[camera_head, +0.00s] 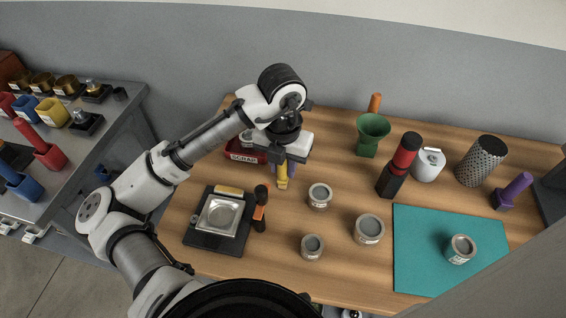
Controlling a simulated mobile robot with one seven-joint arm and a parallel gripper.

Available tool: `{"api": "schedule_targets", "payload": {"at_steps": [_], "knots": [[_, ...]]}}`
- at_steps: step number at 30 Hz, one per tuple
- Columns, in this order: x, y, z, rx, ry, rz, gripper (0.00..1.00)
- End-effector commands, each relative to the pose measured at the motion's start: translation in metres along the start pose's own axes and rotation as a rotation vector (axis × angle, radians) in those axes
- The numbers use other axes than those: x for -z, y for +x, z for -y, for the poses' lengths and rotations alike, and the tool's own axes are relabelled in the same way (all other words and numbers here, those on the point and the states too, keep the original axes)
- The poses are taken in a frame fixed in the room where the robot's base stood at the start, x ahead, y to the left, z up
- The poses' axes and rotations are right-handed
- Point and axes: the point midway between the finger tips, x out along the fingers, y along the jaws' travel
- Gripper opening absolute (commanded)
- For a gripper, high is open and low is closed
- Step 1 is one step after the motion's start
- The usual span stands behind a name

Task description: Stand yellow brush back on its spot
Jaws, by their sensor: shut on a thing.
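The yellow brush (282,182) is upright or nearly so, below my gripper (284,163), near the back left of the wooden table. My gripper points down and is shut on the brush. The jaws and hand hide the upper part of the brush. I cannot tell whether its lower end touches the table. Something purple shows just behind the jaws, mostly hidden. The marked spot for the brush cannot be made out in this view.
A red SCRAP bin (241,155) stands left of my gripper. A black tray with a metal pan (220,216) and an orange-and-black tool (260,209) are in front. Several grey tins, one being this tin (320,195), stand right. A green funnel (372,132) stands behind.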

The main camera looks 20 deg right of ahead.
Motion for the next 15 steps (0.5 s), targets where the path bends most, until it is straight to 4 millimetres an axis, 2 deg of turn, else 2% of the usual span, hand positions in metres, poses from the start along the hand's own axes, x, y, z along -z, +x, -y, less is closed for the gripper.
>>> {"api": "schedule_targets", "payload": {"at_steps": [9, 10, 15], "knots": [[-0.0001, 0.0037, -0.0001, -0.001, 0.0, 0.001, 0.04], [-0.0001, 0.0037, -0.0001, -0.001, 0.0, 0.001, 0.28], [-0.0001, 0.0024, -0.0001, -0.001, 0.0, 0.0, 0.49]]}}
